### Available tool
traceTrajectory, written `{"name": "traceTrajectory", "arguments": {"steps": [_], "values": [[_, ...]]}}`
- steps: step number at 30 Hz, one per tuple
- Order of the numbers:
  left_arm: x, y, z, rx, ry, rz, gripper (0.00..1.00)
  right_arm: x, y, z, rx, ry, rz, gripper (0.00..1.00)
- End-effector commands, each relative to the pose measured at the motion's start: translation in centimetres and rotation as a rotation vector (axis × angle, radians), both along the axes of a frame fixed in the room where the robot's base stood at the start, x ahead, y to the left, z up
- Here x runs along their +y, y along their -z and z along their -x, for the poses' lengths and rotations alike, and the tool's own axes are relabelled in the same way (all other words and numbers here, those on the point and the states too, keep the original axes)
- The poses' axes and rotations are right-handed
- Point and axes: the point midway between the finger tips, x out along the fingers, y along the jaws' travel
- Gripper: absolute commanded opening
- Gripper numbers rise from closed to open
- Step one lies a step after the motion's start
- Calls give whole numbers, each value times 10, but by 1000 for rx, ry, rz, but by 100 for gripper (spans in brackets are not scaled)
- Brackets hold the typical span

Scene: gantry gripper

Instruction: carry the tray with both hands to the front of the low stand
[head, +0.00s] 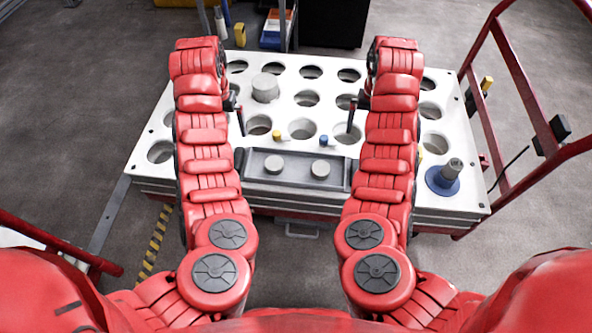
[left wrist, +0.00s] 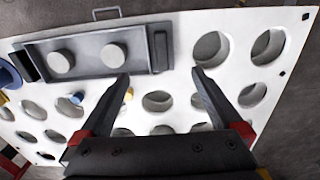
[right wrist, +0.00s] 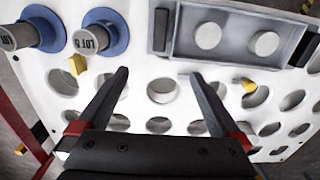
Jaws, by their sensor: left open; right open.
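The dark grey tray (head: 297,167) lies at the near edge of the white stand top (head: 208,147), with two light round discs on it. A black upright handle shows at its ends, one (left wrist: 158,50) in the left wrist view and one (right wrist: 161,30) in the right wrist view. My left gripper (head: 240,120) is open and empty above the holed top, beyond the tray's left end. My right gripper (head: 351,117) is open and empty beyond its right end. In the wrist views, the left fingers (left wrist: 161,75) and right fingers (right wrist: 158,73) are apart from the handles.
A thick grey cylinder (head: 265,88) stands in the holed top. Small yellow (head: 277,135) and blue (head: 323,140) pegs stand just behind the tray. A blue-based grey cylinder (head: 443,178) is at the right. Red rails (head: 510,62) flank the right side; the floor (head: 60,150) at left is mostly clear.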

Motion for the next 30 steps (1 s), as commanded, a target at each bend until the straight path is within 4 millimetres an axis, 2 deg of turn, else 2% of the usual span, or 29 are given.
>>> {"name": "traceTrajectory", "arguments": {"steps": [8,11,16,24,30], "values": [[1,1,-1,-3,0,-4,100,-1,1,-1,-4,1,3,100],[2,8,-1,-4,2,-8,100,-3,7,-1,-4,0,8,100],[3,34,0,-3,-1,-5,100,-3,34,0,-2,1,4,100],[3,62,-1,-6,-3,-1,100,-3,62,0,-4,3,1,100],[0,103,-1,-3,0,-2,100,0,103,-1,-3,2,1,100]]}}
